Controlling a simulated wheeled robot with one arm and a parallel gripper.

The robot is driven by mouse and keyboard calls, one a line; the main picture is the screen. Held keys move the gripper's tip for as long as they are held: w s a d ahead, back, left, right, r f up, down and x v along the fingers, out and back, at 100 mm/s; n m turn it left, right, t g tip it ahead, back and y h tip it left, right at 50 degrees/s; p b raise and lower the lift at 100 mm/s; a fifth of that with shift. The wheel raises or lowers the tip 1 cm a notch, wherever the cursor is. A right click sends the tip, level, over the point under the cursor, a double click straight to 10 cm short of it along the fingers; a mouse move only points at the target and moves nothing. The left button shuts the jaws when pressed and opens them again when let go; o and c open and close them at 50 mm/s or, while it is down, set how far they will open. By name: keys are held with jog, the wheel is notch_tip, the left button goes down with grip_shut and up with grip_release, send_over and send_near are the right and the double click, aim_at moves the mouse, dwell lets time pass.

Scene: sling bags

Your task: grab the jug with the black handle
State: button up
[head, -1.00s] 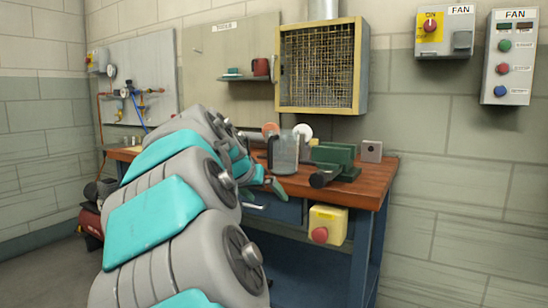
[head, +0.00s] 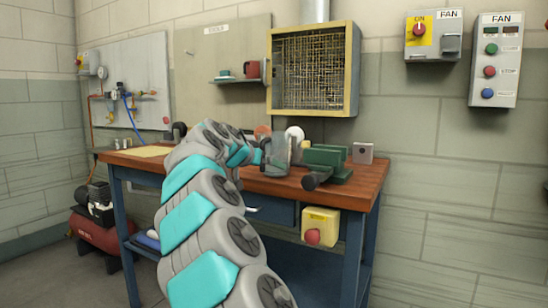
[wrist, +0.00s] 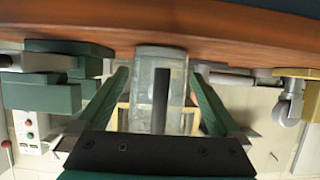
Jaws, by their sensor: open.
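The clear grey jug (head: 277,158) stands on the wooden workbench (head: 345,192), next to the green vise. In the wrist view, where the scene appears upside down, the jug (wrist: 145,72) has its dark upright handle (wrist: 160,100) facing my gripper. My gripper (wrist: 159,76) is open, with one green finger on each side of the jug. Whether either finger touches it, I cannot tell. In the head view my gripper (head: 264,153) is at the jug's left side, partly hidden by my arm.
The green vise (head: 328,160) stands close to the jug's right, with a grey block (head: 363,153) beyond it. A bench grinder with a pale wheel (head: 295,134) is behind. A red mug (head: 252,68) sits on the wall shelf. A yellow sheet (head: 148,151) lies at the bench's left.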

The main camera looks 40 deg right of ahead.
jog(key=x, duration=0.2)
jog(key=shift+w+d+f, duration=0.1)
jog(key=shift+w+d, duration=0.05)
jog(key=shift+d, duration=0.2)
jog(key=c, duration=1.2)
jog(key=shift+o, duration=0.2)
